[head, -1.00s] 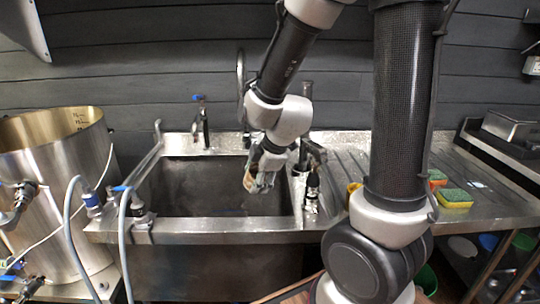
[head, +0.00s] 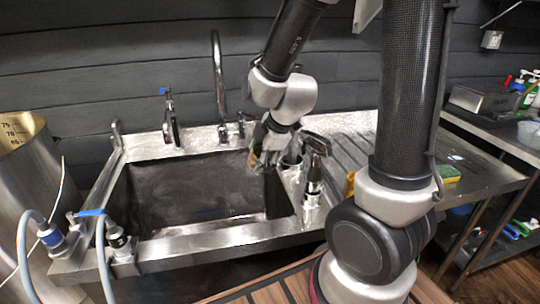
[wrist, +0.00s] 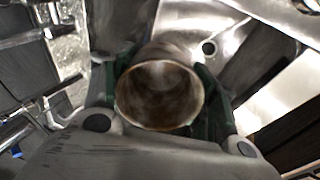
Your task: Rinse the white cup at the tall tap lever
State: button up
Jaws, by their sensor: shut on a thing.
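My gripper (head: 262,153) is shut on a cup and holds it over the right side of the sink, near its right rim. In the wrist view my gripper (wrist: 160,92) has a dark green finger on each side of the cup (wrist: 160,122). Its round mouth faces the camera; the inside looks brownish and stained, the rim pale. In the head view the cup is mostly hidden by the gripper. The tall curved tap (head: 217,75) stands at the sink's back edge, left of and behind my gripper. A small lever (head: 241,125) shows at its base. No running water is visible.
The steel sink basin (head: 150,245) is open to the left of my gripper. A shorter blue-topped tap (head: 172,120) stands behind it. A black-handled fitting (head: 314,165) rises close to my gripper's right. Hoses (head: 103,260) and a steel vessel (head: 25,190) are at left.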

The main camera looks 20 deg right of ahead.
jog(key=w+a+f, duration=0.1)
jog(key=w+a, duration=0.1)
jog(key=w, duration=0.4)
jog(key=w+a+f, duration=0.1)
jog(key=w+a, duration=0.1)
jog(key=w, duration=0.5)
jog(key=shift+f, duration=0.35)
jog(key=shift+w+d, duration=0.1)
jog(key=shift+d, duration=0.05)
jog(key=shift+w+d, duration=0.1)
jog(key=shift+d, duration=0.35)
dwell(0.3)
jog(key=s+d, duration=0.2)
jog(key=s, duration=0.5)
jog(key=shift+s+d, duration=0.15)
jog(key=shift+s, duration=0.2)
dwell(0.7)
dwell(0.6)
jog(key=shift+s+d+r, duration=0.25)
jog(key=shift+s+r, duration=0.4)
jog(key=shift+s, duration=0.15)
jog(key=shift+s+d+r, duration=0.2)
jog(key=shift+s+r, duration=0.5)
jog(key=shift+s, duration=0.1)
jog(key=shift+s+d+r, duration=0.25)
jog(key=shift+s+r, duration=0.4)
jog(key=shift+s, duration=0.15)
